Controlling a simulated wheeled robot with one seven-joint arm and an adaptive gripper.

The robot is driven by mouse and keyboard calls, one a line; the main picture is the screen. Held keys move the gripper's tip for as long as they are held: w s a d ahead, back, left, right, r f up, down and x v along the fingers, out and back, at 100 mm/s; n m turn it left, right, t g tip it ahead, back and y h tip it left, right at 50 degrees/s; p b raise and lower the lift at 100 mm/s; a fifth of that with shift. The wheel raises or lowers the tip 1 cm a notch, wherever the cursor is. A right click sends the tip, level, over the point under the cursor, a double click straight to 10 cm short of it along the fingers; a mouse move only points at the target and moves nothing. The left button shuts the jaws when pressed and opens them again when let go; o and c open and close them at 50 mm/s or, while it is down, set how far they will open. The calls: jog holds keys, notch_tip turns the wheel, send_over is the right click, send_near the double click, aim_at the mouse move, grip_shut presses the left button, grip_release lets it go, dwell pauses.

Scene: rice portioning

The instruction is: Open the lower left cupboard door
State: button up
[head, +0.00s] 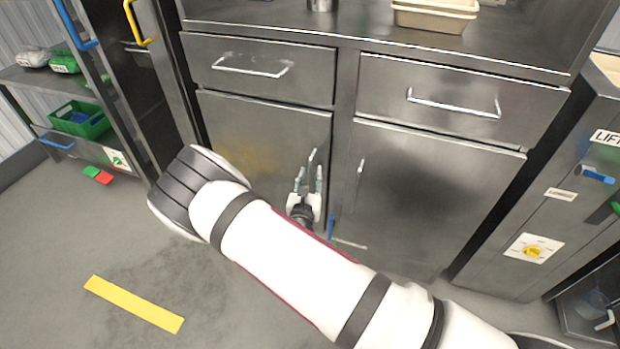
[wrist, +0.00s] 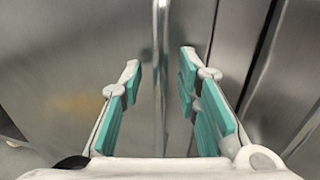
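The lower left cupboard door (head: 262,150) is a grey metal panel under the left drawer, and it looks shut. Its upright bar handle (head: 311,160) is near its right edge. My gripper (head: 308,181) is in front of this handle, with its fingers pointing at the door. In the wrist view the handle (wrist: 160,70) runs upright between the two teal-padded fingers (wrist: 160,80). The fingers are apart, with a gap on each side of the bar. The lower end of the handle is hidden behind the gripper's body in the wrist view.
The lower right cupboard door (head: 430,190) has its own handle (head: 360,172) close by. Two drawers with handles (head: 250,70) are above. A shelf with a green crate (head: 78,120) stands at the left. A machine (head: 540,200) stands at the right. The floor at front left is clear.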

grip_shut()
jog(key=shift+s, duration=0.1)
